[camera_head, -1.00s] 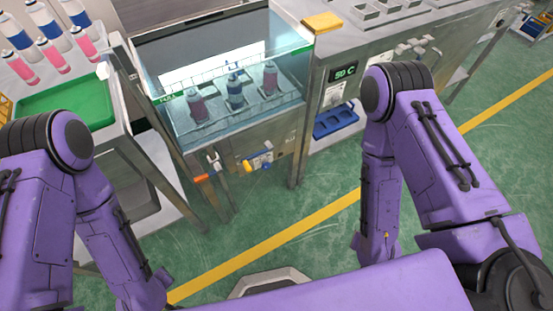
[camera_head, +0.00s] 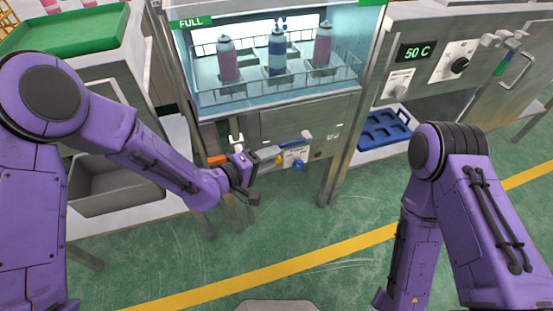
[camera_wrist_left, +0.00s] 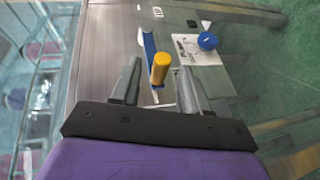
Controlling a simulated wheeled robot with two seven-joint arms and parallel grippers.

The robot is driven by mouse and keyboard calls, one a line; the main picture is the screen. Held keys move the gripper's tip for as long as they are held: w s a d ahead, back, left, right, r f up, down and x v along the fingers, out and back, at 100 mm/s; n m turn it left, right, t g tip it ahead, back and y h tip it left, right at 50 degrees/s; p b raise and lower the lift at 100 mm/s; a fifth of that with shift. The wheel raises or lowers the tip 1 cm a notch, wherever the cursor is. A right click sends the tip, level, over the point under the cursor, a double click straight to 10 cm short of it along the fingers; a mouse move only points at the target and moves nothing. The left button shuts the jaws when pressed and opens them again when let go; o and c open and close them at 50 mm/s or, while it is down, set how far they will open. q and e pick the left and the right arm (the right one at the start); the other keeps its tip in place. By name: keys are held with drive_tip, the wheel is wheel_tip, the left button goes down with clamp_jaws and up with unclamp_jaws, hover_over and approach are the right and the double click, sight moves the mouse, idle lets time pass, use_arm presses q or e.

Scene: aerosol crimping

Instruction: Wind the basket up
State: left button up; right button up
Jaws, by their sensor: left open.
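The wire basket (camera_head: 340,76) sits inside the glass-walled water tank (camera_head: 215,100) and holds three cans, two pink and one blue. A crank with a yellow knob (camera_wrist_left: 160,68) is on the tank's steel front. My left gripper (camera_head: 262,174) is at this front panel, below the tank. In the left wrist view its two fingers (camera_wrist_left: 158,82) are apart, with the yellow knob showing between them; contact cannot be told. A blue lever (camera_wrist_left: 149,50) and a blue ball knob (camera_wrist_left: 207,40) are close by. My right arm shows, but its gripper is out of view.
An orange-handled valve (camera_head: 217,160) is left of the gripper. A blue tray (camera_head: 384,130) and a panel reading 50 C (camera_head: 416,52) are to the right. A grey bin (camera_head: 110,190) and green tray (camera_head: 70,30) are at left. The floor in front is clear.

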use_arm(q)
drive_tip(key=shift+x, duration=1.5)
clamp_jaws()
